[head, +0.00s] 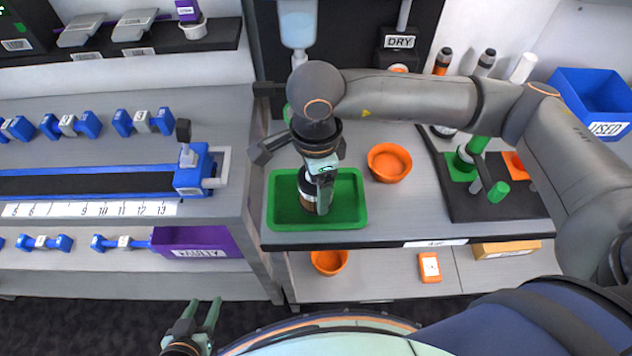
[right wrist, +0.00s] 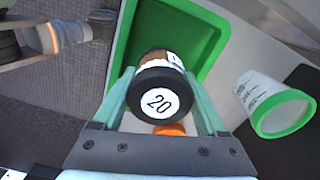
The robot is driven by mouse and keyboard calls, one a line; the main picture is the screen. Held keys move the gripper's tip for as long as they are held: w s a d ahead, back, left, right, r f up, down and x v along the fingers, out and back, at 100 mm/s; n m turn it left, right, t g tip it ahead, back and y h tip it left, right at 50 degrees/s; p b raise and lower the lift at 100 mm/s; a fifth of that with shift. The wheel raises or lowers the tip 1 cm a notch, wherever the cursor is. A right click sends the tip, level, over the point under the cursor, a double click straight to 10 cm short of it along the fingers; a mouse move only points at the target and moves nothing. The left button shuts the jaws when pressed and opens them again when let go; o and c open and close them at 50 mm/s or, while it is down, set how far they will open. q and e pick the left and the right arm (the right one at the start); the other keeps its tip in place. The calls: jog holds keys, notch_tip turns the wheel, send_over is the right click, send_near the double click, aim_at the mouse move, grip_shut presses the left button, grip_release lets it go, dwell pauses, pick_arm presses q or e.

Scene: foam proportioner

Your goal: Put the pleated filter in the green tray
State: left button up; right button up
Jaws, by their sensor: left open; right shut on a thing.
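The pleated filter (head: 307,190) is a short brown cylinder with black ends. In the right wrist view the filter (right wrist: 160,92) shows a black end marked 20. My right gripper (head: 323,190) is shut on it, one finger on each side, pointing down. The filter is within the outline of the green tray (head: 347,212) in the head view; I cannot tell whether it touches the tray floor. The green tray (right wrist: 123,50) is behind the filter in the right wrist view. My left gripper (head: 206,315) is open and empty, low at the front, away from the bench.
An orange bowl (head: 390,162) stands right of the tray. A black board (head: 495,205) with green posts is further right. A blue bin (head: 592,98) is at the far right. A blue rail fixture (head: 195,172) is on the left bench. A purple bin (head: 200,245) is below it.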

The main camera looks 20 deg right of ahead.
jog(key=shift+f, duration=0.25)
jog(key=shift+f, duration=0.2)
jog(key=o, duration=1.4)
jog(key=shift+c, duration=0.2)
jog(key=shift+r, duration=0.1)
notch_tip(320, 180, up, 12)
jog(key=shift+r+b, duration=0.15)
jog(key=shift+b, duration=0.25)
